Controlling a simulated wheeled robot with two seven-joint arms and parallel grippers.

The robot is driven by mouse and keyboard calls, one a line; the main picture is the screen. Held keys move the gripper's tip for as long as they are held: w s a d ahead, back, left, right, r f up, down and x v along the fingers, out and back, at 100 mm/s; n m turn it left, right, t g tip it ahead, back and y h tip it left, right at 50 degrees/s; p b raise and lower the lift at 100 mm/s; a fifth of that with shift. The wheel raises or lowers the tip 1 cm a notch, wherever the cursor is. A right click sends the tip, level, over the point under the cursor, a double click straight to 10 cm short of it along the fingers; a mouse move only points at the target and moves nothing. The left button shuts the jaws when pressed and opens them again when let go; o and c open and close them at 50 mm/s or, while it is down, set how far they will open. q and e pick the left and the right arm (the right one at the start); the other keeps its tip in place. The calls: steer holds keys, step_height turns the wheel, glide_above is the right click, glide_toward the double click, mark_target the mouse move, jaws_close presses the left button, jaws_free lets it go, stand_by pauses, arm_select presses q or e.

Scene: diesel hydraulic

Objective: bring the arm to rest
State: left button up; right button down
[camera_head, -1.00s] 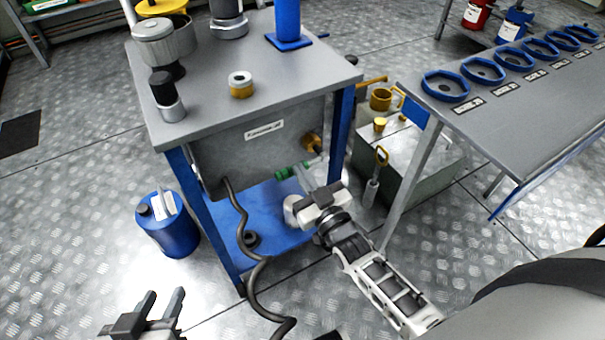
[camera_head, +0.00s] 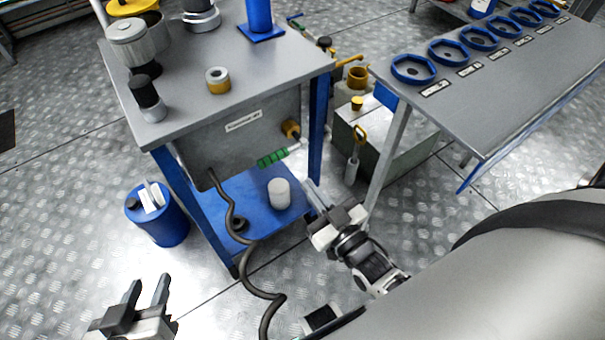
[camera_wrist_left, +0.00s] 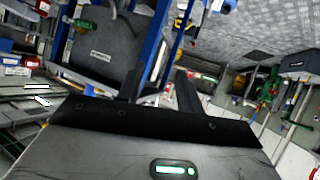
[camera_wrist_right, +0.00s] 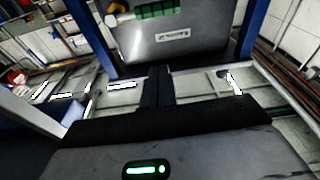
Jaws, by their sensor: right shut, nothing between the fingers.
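My right gripper (camera_head: 313,190) is shut and empty, in front of the right front leg of the blue-framed bench, below and right of a green-handled valve (camera_head: 272,158). In the right wrist view its fingers (camera_wrist_right: 158,75) are together, with the grey tank (camera_wrist_right: 170,38) beyond them. My left gripper (camera_head: 147,287) is open and empty over the floor at the lower left of the head view. Its spread fingers also show in the left wrist view (camera_wrist_left: 158,85). Neither gripper visibly touches anything.
The bench (camera_head: 185,125) carries several jars and cylinders. A white cylinder (camera_head: 279,193) stands on its blue lower shelf. A black hose (camera_head: 240,250) hangs down from the tank. A blue canister (camera_head: 160,225) stands left, a grey table (camera_head: 480,120) right. Floor between my arms is clear apart from the hose.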

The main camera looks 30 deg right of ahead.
steer(key=shift+s, duration=0.2)
stand_by(0.4)
